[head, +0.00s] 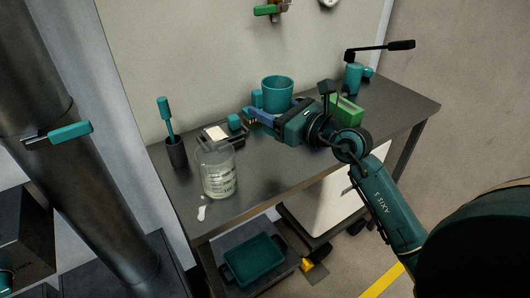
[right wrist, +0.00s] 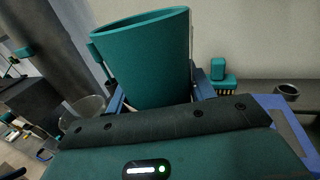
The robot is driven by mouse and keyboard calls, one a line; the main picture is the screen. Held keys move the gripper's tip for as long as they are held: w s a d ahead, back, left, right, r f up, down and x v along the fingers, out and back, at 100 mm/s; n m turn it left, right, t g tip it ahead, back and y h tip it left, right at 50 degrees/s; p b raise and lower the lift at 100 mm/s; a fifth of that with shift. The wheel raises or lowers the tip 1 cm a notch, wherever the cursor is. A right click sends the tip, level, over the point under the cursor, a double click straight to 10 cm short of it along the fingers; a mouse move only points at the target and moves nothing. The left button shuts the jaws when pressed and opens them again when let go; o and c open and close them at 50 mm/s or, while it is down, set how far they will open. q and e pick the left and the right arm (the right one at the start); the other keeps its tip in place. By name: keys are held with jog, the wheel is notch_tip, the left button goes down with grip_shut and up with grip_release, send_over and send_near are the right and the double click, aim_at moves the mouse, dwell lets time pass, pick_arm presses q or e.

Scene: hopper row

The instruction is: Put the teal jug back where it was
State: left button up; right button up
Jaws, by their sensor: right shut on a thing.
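The teal jug (head: 277,90) is an open-topped cup shape, with a handle on its left side in the right wrist view (right wrist: 140,60). It is upright at the back middle of the dark table (head: 282,168) in the head view. My right gripper (head: 266,114) reaches in from the right. Its blue fingers are on either side of the jug's lower part, shut on it. The jug's base is hidden behind the gripper, so I cannot tell whether it touches the table. My left gripper is in neither view.
A clear glass jar (head: 219,178) stands near the table's front left edge, beside a white spot (head: 202,212). A brush in a dark cup (head: 176,152) stands behind it. A green box (head: 346,111) and a teal canister (head: 353,78) are right. The front middle is clear.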

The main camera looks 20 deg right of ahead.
notch_tip(320, 180, down, 4)
jog(key=shift+d+f+b, duration=0.1)
jog(key=shift+f+b, duration=0.05)
jog(key=shift+b, duration=0.55)
jog(key=shift+f, duration=0.25)
notch_tip(320, 180, down, 4)
jog(key=shift+r+b, duration=0.1)
jog(key=shift+b, duration=0.95)
jog(key=shift+f, duration=0.65)
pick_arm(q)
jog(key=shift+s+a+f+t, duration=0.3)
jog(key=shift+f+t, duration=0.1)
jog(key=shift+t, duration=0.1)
pick_arm(e)
jog(key=o, duration=1)
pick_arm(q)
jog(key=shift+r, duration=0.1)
pick_arm(e)
jog(key=shift+o, duration=0.2)
